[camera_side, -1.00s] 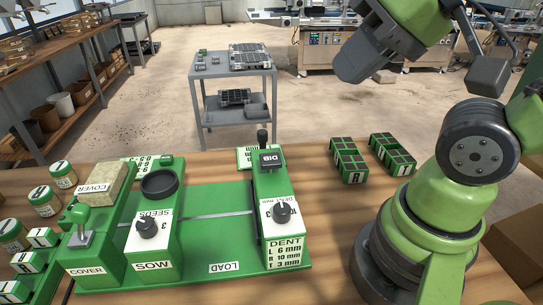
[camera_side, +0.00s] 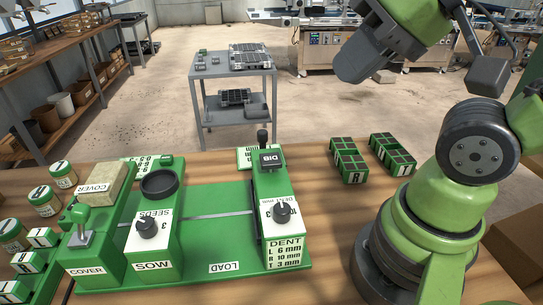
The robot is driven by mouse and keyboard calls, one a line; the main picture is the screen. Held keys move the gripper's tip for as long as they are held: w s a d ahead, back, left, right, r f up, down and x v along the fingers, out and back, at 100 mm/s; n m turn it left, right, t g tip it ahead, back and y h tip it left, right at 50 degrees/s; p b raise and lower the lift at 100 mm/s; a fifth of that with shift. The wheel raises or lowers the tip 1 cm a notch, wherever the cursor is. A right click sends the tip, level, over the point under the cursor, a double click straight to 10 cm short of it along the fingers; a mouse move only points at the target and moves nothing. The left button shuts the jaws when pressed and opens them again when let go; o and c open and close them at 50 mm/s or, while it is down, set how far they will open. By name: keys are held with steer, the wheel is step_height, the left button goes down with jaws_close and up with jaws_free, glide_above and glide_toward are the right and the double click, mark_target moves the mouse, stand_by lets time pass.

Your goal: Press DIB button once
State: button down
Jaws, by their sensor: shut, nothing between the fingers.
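The DIB button (camera_side: 271,160) is a dark block with white "DIB" lettering on top of the green dent station (camera_side: 272,190). A black lever knob (camera_side: 262,137) stands just behind it. A black dial (camera_side: 282,211) sits on the white panel in front, above a "DENT" label listing L 6 mm, R 10 mm, T 3 mm. Nothing touches the button. My arm is raised at the upper right, well apart from the button. My gripper's fingers do not show in this view.
Left of it are the green load bed (camera_side: 226,250), the sow station (camera_side: 153,266) with dial and black cup, and the cover station (camera_side: 87,271). Two green cell trays marked R (camera_side: 355,178) and T (camera_side: 403,168) sit at right. Jars (camera_side: 64,176) stand far left.

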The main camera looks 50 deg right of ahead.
steer(key=shift+w, duration=0.1)
steer(key=m+g+y, duration=0.2)
steer(key=m+y, duration=0.4)
steer(key=m, duration=0.6)
glide_above(273, 160)
step_height(273, 160, down, 7)
steer(key=shift+f, duration=0.1)
steer(key=shift+f, duration=4.4)
steer(key=shift+f, duration=0.1)
steer(key=shift+f, duration=0.3)
